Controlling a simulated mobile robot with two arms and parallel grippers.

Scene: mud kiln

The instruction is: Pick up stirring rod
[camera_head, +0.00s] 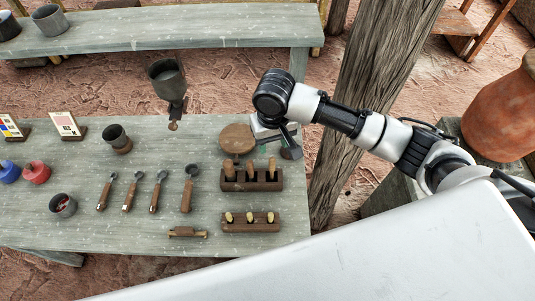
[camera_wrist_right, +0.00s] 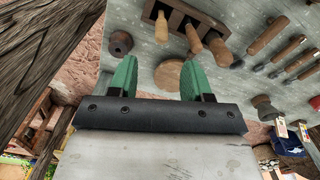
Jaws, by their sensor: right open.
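Several wooden handles (camera_head: 251,170) stand upright in a dark brown rack (camera_head: 252,185) on the grey-green table; I cannot tell which, if any, is the stirring rod. The handles (camera_wrist_right: 194,40) and rack (camera_wrist_right: 178,14) also show at the top of the right wrist view. My right gripper (camera_head: 283,138) is above the table's right end, behind and to the right of the rack. In the right wrist view its green fingers (camera_wrist_right: 156,75) are wide apart with nothing held between them. My left gripper is not in view.
A round wooden disc (camera_head: 237,139) lies behind the rack, and a second rack (camera_head: 250,226) with pale-tipped tools stands in front. Several wooden-handled tools (camera_head: 158,190) lie to the left. A thick wooden post (camera_head: 355,100) rises beside the table's right edge.

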